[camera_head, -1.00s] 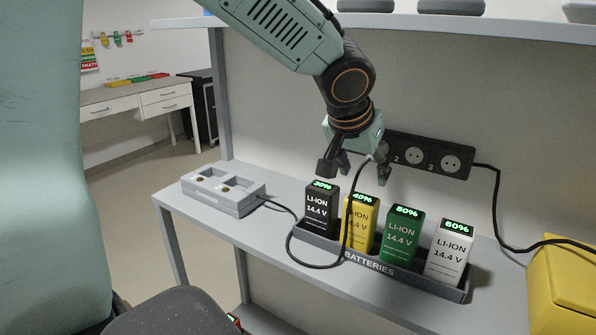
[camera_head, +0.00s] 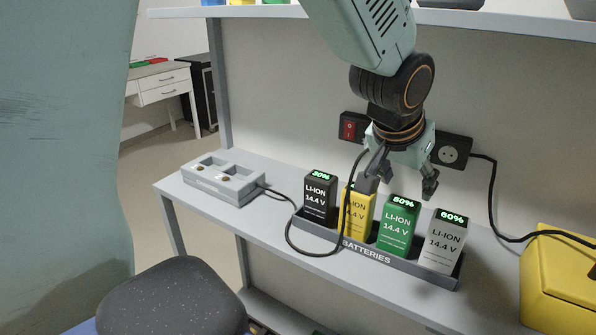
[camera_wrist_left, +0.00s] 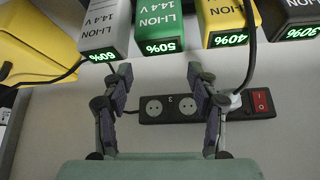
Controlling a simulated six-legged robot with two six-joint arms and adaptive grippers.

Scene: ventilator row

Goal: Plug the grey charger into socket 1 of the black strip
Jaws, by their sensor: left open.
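The grey charger (camera_head: 236,193), a two-bay block, sits at the left of the shelf. Its black cable (camera_head: 288,238) loops forward and rises to the black strip (camera_head: 463,140) on the wall. In the left wrist view, the pale plug (camera_wrist_left: 234,103) is at the strip beside the red switch (camera_wrist_left: 261,103), at the socket 1 position. My right gripper is out of view.
A battery tray (camera_head: 372,258) holds black (camera_head: 319,200), yellow (camera_head: 356,217), green (camera_head: 398,228) and white (camera_head: 442,244) batteries below the gripper. A yellow box (camera_head: 560,285) stands at right with another cable. An upper shelf (camera_head: 270,12) runs overhead.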

